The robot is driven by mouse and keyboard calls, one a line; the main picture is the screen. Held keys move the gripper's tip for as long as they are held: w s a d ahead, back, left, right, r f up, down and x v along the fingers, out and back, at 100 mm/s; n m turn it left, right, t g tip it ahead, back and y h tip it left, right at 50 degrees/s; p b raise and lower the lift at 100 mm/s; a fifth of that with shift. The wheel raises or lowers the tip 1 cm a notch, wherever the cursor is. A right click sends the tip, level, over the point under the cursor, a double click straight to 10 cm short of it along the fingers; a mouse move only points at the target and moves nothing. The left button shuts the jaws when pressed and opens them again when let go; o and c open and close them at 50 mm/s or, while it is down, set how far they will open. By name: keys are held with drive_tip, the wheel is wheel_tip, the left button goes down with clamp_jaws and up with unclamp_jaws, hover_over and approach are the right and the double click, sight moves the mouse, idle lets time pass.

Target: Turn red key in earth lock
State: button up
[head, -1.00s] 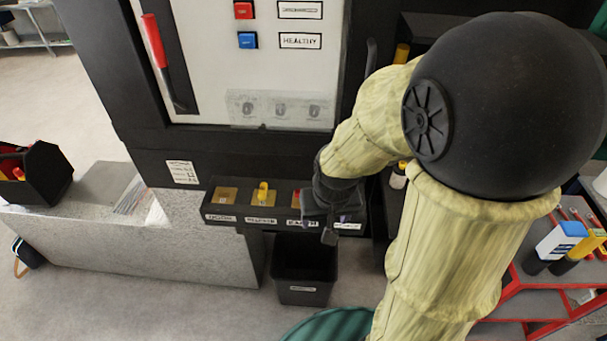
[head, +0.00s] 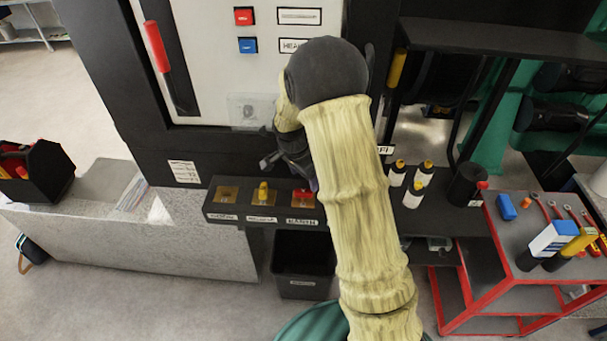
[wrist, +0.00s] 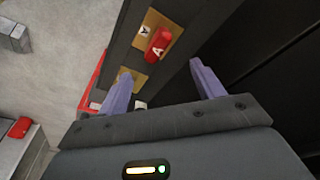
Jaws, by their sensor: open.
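The red key (head: 302,194) sits on a brass plate at the right of the visible part of the black lock shelf (head: 243,220), above a white label (head: 302,222) that appears to read EARTH. In the wrist view the red key (wrist: 158,45) is on its brass plate (wrist: 144,28), beyond the fingertips and between their lines. My gripper (head: 288,172) is open and empty, above and slightly left of the key, apart from it. Its two purple-grey fingers also show spread in the wrist view (wrist: 161,76). The left finger partly covers another brass plate (wrist: 132,80).
A yellow key (head: 263,191) stands on the middle plate, left of the red key, and a further plate (head: 226,195) lies at the left. The cabinet panel (head: 215,70) rises behind. A black bin (head: 302,266) is below. Bottles (head: 414,192) and a red-edged cart (head: 530,235) stand right.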

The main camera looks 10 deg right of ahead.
sight(304, 190)
drive_tip(key=n+p, duration=0.3)
drive_tip(key=shift+s+r+n+t+y, duration=0.1)
drive_tip(key=shift+r+n+t+y, duration=0.2)
drive_tip(key=shift+n, duration=0.1)
wheel_tip(304, 190, down, 7)
drive_tip(key=n, duration=0.2)
drive_tip(key=n+b, duration=0.1)
drive_tip(key=n, duration=0.2)
drive_tip(key=shift+r+t+y+b, duration=0.15)
drive_tip(key=shift+t+y+b, duration=0.15)
drive_tip(key=shift+y, duration=0.1)
